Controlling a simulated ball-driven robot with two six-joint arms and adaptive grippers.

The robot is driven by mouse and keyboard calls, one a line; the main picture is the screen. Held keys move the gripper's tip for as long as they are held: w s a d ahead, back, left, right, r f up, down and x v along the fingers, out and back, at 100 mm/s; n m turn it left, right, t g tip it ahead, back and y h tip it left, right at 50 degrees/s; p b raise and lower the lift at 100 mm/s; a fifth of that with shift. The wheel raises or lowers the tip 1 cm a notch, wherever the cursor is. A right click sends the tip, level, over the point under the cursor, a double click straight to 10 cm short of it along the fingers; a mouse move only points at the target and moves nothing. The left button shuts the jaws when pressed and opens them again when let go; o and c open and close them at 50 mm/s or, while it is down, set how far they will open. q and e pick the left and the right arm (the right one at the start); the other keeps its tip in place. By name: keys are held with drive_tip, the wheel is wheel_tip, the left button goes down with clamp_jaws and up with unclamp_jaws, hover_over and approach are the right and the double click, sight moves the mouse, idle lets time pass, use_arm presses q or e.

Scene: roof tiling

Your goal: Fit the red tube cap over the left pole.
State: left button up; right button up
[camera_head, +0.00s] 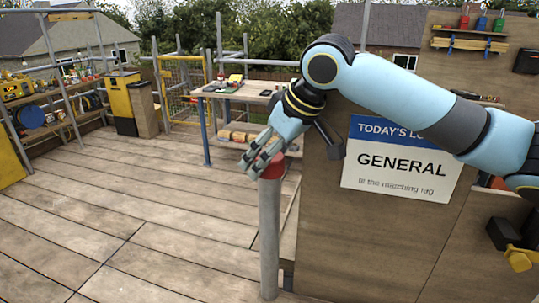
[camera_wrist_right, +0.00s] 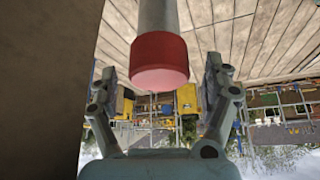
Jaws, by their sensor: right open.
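The red tube cap (camera_head: 272,170) sits on the top end of an upright grey pole (camera_head: 269,235), which stands left of a wooden panel. My right gripper (camera_head: 252,164) is at the cap, its fingers pointing down and left. In the right wrist view, which looks upside down, the cap (camera_wrist_right: 160,58) covers the end of the pole (camera_wrist_right: 158,16). The fingers stand wide apart, one on each side, with visible gaps to the cap. The gripper is open and holds nothing. The cap's seating depth is unclear. My left gripper is not in view.
The wooden panel (camera_head: 320,225) with a sign (camera_head: 400,160) stands close right of the pole. A workbench (camera_head: 245,91) with small items stands behind. The plank floor (camera_head: 150,200) to the left is clear. Shelves and a yellow-black cabinet (camera_head: 120,100) are farther back.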

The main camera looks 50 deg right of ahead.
wheel_tip(320, 180, up, 10)
idle(0.6)
